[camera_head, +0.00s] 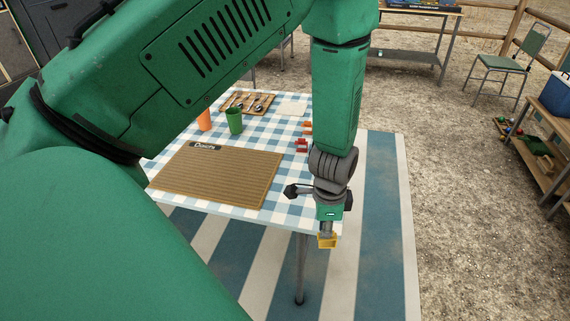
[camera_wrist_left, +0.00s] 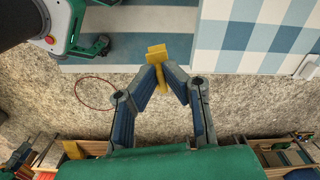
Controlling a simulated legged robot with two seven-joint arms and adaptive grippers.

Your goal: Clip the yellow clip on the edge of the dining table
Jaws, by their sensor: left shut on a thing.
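The yellow clip (camera_head: 327,241) is in my left gripper (camera_head: 328,231), which points down at the near right corner of the dining table (camera_head: 218,199). In the left wrist view the clip (camera_wrist_left: 157,67) sits between the two fingertips of the left gripper (camera_wrist_left: 161,76), which are shut on it. There the blue checked cloth of the table (camera_wrist_left: 255,35) lies beyond the clip, to the upper right, and the clip looks apart from it.
A brown striped mat (camera_head: 218,175), a green cup (camera_head: 234,120), an orange cup (camera_head: 204,119) and a wooden cutlery tray (camera_head: 247,102) are on the table. Several red and orange clips (camera_head: 302,145) lie near its right edge. A striped rug (camera_head: 385,220) spreads beneath.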

